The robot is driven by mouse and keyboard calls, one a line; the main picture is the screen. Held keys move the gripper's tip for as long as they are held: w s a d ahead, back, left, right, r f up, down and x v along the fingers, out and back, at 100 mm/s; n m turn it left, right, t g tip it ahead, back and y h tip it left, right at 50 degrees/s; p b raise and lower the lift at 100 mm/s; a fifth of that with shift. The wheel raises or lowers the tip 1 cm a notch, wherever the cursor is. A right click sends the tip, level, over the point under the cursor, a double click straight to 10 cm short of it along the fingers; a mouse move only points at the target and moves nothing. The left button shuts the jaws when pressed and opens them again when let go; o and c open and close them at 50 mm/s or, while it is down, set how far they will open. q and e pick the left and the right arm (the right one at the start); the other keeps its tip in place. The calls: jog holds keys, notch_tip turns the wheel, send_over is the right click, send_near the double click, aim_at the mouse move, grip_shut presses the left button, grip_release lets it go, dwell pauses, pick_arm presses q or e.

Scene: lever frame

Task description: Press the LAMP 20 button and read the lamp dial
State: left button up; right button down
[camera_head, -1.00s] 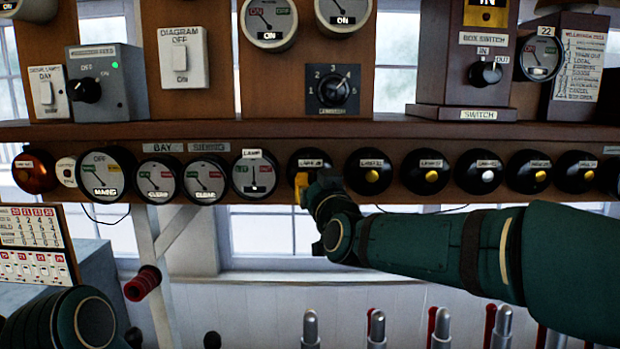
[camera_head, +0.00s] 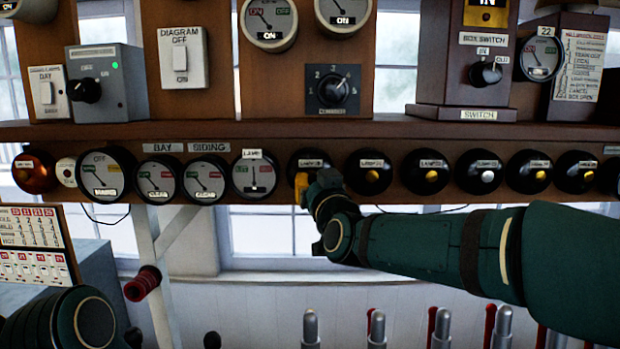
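A row of round black buttons runs along the wooden shelf front. The leftmost black button (camera_head: 309,160), with a small label too blurred to read surely, is partly covered by my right gripper (camera_head: 301,188). The gripper's yellow tip overlaps the button's lower left face; I cannot tell whether it touches or presses it. The finger gap is hidden. The lamp dial (camera_head: 254,176), labelled LAMP, is just left of that button and unobstructed. Its needle stands about vertical at mid-scale. My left arm shows only as a rounded link at the lower left; its gripper is out of view.
More black buttons (camera_head: 370,172) continue to the right above my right forearm. BAY (camera_head: 160,180) and SIDING (camera_head: 207,180) dials sit left of the lamp dial. A red-handled crank (camera_head: 143,283) hangs below at left. Several lever tops (camera_head: 377,328) stand along the bottom.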

jog(key=shift+w, duration=0.15)
jog(key=shift+w, duration=0.6)
jog(key=shift+s, duration=0.8)
jog(key=s, duration=0.5)
